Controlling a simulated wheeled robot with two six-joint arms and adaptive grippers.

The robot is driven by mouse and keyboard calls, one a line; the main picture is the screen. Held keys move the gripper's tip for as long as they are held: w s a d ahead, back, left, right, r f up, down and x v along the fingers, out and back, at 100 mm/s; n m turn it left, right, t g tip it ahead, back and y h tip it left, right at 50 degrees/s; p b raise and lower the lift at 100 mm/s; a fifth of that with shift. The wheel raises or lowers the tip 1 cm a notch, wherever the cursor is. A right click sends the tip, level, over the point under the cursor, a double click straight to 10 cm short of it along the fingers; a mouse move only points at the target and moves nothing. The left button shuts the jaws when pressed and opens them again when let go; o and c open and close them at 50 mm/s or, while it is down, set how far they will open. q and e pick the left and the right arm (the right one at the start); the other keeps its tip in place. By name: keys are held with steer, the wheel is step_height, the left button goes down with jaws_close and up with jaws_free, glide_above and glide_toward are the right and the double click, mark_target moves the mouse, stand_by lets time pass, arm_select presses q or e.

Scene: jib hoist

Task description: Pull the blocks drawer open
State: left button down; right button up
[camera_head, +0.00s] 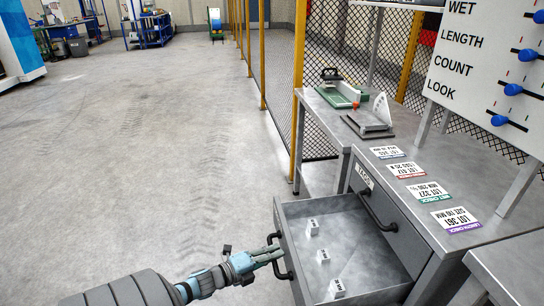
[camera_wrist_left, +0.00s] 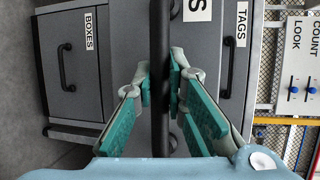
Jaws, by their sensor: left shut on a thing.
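The blocks drawer (camera_head: 360,240) stands pulled well out of the grey bench, and its inside shows from above. Three small white blocks lie in it: one at the back (camera_head: 312,227), one in the middle (camera_head: 323,256) and one at the front (camera_head: 337,289). My left gripper (camera_head: 276,252) is shut on the drawer's dark bar handle (camera_head: 284,271). In the left wrist view the handle (camera_wrist_left: 160,35) runs upright between the green finger pads of the gripper (camera_wrist_left: 160,85). The drawer's label is mostly hidden there; only an "S" shows. My right gripper is in neither view.
A BOXES drawer (camera_wrist_left: 70,65) shows in the left wrist view. Label cards (camera_head: 408,170) lie on the bench top. Open floor (camera_head: 150,170) lies left.

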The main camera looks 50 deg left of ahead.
arm_select(q)
steer(key=shift+s, duration=0.1)
steer(key=c, duration=1.9)
jaws_free()
steer(key=shift+a, duration=0.1)
steer(key=shift+s, duration=0.15)
steer(key=v, duration=1.1)
steer(key=shift+s, duration=0.4)
